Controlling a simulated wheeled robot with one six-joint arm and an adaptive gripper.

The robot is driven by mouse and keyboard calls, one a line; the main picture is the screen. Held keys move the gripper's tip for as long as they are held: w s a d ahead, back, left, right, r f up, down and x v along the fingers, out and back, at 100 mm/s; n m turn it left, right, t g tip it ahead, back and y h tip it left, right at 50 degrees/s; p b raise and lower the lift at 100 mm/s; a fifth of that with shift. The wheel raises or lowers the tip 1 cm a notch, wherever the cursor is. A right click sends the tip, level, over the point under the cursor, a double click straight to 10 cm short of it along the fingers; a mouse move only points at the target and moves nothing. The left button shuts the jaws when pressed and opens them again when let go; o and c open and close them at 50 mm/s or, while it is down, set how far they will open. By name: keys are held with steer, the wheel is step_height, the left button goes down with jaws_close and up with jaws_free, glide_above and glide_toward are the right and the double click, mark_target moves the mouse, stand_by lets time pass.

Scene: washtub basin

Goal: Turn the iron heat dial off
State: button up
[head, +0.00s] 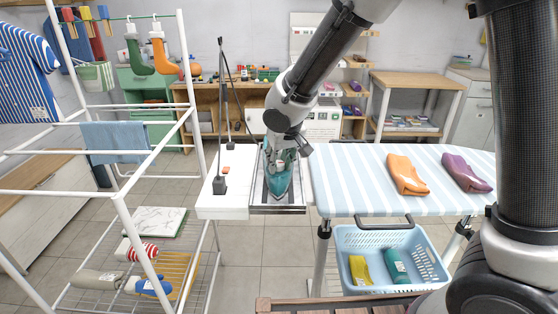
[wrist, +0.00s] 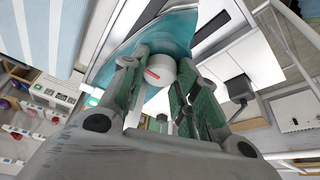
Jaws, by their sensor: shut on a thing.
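The teal iron (head: 279,184) rests on a metal-edged tray (head: 277,209) at the left end of the ironing board. In the wrist view the iron (wrist: 180,28) lies beneath my gripper. Its round white heat dial (wrist: 158,68) has a red pointer mark on top. My gripper (wrist: 164,82) has its fingers on either side of the dial and is shut on it. In the head view my gripper (head: 282,157) is over the iron and hides the dial.
A striped ironing board (head: 350,180) holds an orange cloth (head: 407,174) and a purple cloth (head: 466,172). A thin dark stand (head: 221,130) rises from the white surface left of the iron. A white drying rack (head: 119,200) stands left; a blue basket (head: 350,240) sits below the board.

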steer(key=o, duration=1)
steer(key=shift+r, duration=0.1)
steer(key=v, duration=1.1)
steer(key=shift+s+r, duration=0.2)
steer(key=shift+r, duration=0.15)
steer(key=shift+d, duration=0.1)
